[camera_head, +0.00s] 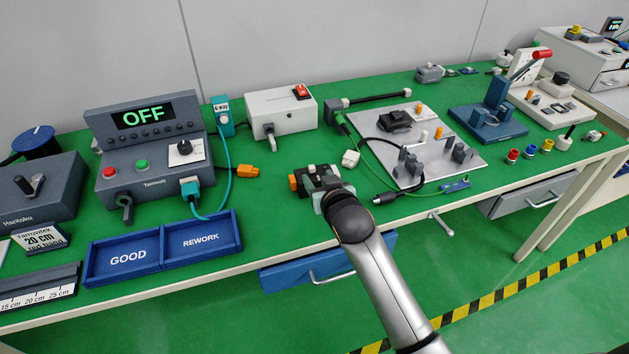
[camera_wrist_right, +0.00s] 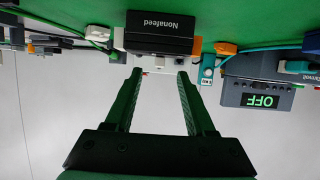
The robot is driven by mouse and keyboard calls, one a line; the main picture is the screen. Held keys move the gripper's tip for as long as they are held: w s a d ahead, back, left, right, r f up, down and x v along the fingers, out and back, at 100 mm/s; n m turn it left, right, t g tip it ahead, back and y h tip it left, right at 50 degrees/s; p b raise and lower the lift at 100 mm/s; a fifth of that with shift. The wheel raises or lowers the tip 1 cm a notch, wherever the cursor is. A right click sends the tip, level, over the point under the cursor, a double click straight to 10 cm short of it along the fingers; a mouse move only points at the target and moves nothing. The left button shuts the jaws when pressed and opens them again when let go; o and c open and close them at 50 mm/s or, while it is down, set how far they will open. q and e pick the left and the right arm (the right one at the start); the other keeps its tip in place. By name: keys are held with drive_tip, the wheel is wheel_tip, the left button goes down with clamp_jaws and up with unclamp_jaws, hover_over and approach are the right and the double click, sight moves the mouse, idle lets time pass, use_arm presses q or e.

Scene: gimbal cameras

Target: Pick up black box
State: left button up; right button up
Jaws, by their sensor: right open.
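In the right wrist view my right gripper (camera_wrist_right: 160,73) is open. Its two fingers point toward the box, with nothing between them. The box appears just above the fingertips there; I cannot tell the exact gap. My left gripper is not in view.
A white box with a red switch (camera_head: 281,113) stands behind. Blue GOOD and REWORK trays (camera_head: 163,262) and the OFF console (camera_head: 150,150) are to the left. A metal plate (camera_head: 467,168) with fixtures is to the right. A small white block (camera_head: 350,158) and cables lie close by.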

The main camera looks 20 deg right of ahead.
sight(313, 169)
drive_tip(key=shift+x, duration=2.35)
drive_tip(key=shift+r, duration=0.15)
clamp_jaws()
